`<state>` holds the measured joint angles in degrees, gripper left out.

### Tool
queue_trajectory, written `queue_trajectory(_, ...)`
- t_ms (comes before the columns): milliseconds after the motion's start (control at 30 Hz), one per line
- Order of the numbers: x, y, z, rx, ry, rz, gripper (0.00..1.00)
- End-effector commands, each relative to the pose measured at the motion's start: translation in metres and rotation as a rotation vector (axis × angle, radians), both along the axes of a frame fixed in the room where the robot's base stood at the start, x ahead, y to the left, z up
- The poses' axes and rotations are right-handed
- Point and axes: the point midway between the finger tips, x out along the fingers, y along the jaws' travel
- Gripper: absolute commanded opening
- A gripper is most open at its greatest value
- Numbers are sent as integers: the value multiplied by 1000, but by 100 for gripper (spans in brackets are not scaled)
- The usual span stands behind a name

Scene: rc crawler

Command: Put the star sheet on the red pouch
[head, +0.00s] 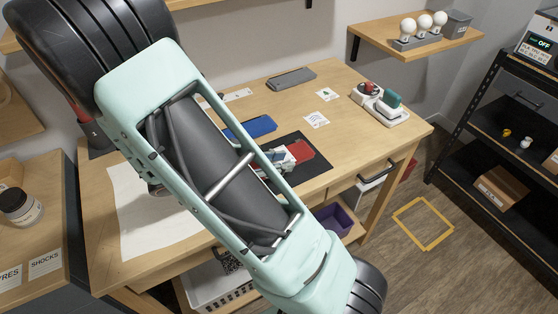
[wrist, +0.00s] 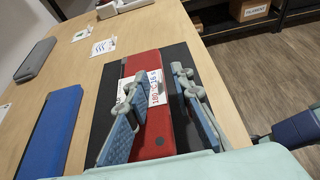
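The red pouch (wrist: 150,60) lies on a black mat (wrist: 102,112). It also shows in the head view (head: 301,151), partly behind my arm and gripper. I cannot tell whether a finger touches the sheet. In the head view my gripper (head: 279,160) is mostly hidden by my arm.
A blue pouch (wrist: 50,125) and a grey case (wrist: 36,60) lie left of the mat. Two small printed sheets, one with wavy lines (wrist: 103,47) and one with a small mark (wrist: 83,34), lie beyond. A red-and-green device (head: 380,102) stands at the table's far right.

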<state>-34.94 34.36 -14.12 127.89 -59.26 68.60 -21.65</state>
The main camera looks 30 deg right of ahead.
Motion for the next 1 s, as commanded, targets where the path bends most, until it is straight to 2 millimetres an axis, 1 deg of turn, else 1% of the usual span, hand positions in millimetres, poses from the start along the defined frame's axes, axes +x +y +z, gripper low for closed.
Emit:
queue_trajectory(100, 0, 0, 1, 0, 0, 0, 22)
queue_trajectory(200, 0, 1, 5, 0, 0, 1, 22)
queue_trajectory(267, 0, 8, 6, 1, -1, 2, 22)
queue_trajectory(367, 0, 24, 13, 3, -2, 3, 22)
queue_trajectory(600, -2, 73, 33, 2, -2, 3, 22)
queue_trajectory(700, -2, 90, 40, 2, -1, 4, 22)
queue_trajectory(833, -3, 104, 46, 1, -2, 1, 22)
queue_trajectory(1000, -4, 111, 49, 0, 0, 0, 22)
